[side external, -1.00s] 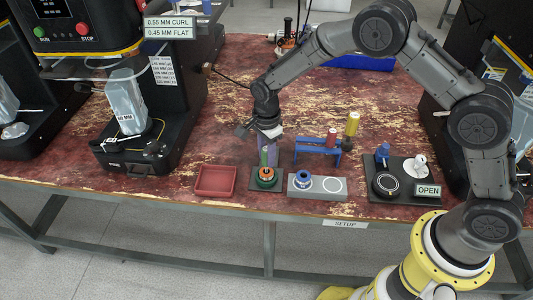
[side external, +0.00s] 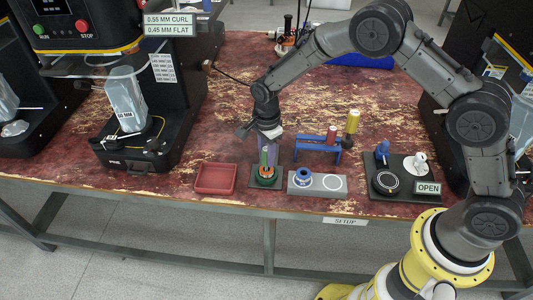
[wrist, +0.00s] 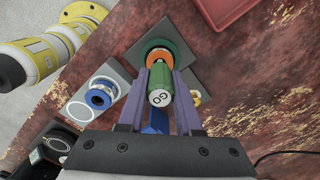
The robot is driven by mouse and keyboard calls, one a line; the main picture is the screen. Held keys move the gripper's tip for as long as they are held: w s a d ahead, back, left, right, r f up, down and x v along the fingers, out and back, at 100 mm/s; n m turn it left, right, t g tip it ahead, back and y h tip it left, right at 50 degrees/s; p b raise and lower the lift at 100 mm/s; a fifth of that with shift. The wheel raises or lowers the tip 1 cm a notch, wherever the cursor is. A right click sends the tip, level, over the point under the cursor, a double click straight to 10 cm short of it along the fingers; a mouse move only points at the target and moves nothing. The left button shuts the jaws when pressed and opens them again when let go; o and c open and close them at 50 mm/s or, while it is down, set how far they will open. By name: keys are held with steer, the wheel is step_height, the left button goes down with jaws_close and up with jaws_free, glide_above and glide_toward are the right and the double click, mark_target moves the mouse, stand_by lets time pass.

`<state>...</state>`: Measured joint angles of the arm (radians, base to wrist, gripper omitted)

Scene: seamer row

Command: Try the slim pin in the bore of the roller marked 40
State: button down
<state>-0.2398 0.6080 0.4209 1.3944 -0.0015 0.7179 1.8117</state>
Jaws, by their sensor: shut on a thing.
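My gripper (side external: 267,168) is shut on a green pin (wrist: 160,80) and holds it upright. The pin's pale end, marked GO, faces the camera in the wrist view. A green roller with an orange ring (wrist: 151,55) stands on a dark plate (wrist: 180,40) directly beyond the pin. In the side view the fingers reach down to this roller and partly hide it. The pin's lower tip is hidden, so I cannot tell whether it is in the bore. A blue and white roller (side external: 303,176) stands on a grey block (side external: 317,185) to the right. No 40 is readable on either roller.
A red tray (side external: 215,178) lies left of the dark plate. A blue rack (side external: 318,148) with a red-topped piece (side external: 332,133) stands behind the grey block, near a yellow cylinder (side external: 352,120). A black fixture marked OPEN (side external: 405,180) is at the right.

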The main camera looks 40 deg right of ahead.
mark_target(266, 149)
steer(key=shift+f, duration=0.6)
stand_by(0.5)
steer(key=shift+r, duration=0.1)
stand_by(0.7)
steer(key=shift+r, duration=2.45)
